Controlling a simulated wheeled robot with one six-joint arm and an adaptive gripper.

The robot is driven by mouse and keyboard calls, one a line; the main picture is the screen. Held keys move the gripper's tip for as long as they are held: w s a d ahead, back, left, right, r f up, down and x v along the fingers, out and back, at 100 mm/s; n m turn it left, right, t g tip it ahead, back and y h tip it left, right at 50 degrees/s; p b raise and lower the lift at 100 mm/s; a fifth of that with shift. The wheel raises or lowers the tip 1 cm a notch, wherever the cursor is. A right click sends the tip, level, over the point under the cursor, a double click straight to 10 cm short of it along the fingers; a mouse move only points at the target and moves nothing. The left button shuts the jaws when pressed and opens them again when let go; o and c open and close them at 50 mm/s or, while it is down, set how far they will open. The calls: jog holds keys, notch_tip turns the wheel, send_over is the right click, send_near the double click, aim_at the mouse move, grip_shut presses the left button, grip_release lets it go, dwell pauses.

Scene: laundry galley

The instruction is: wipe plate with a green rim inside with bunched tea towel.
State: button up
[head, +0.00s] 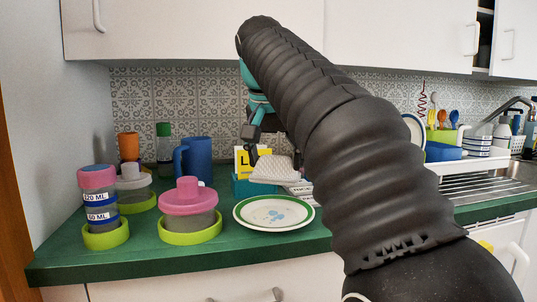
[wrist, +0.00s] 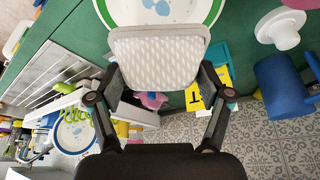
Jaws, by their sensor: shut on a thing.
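The plate with a green rim (head: 247,219) lies flat on the green counter, its white inside marked with pale blue patches. It also shows at the top of the wrist view (wrist: 113,14), partly cut off. My gripper (head: 256,155) is shut on the bunched tea towel (head: 272,169), a pale, textured pad. In the head view the towel hangs above the plate's far side, with a visible gap below it. In the wrist view the towel (wrist: 157,55) sits between my fingers (wrist: 158,78) and covers the plate's near edge.
Left of the plate are a pink-lidded jar (head: 188,222) in a green dish, stacked containers (head: 100,205) and a blue jug (head: 194,158). A teal box with a yellow card (head: 242,160) stands behind. A dish rack (head: 480,180) and sink are at right.

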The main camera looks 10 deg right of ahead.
aim_at(271, 183)
jog(key=shift+a, duration=0.2)
jog(key=shift+s, duration=0.2)
jog(key=shift+f+b, duration=2.25)
jog(key=shift+f, duration=0.9)
jog(key=shift+f+b, duration=0.4)
jog(key=shift+f, duration=0.1)
jog(key=shift+s, duration=0.1)
jog(key=shift+s+a+r, duration=0.1)
jog(key=shift+s+a, duration=0.15)
jog(key=shift+s, duration=0.05)
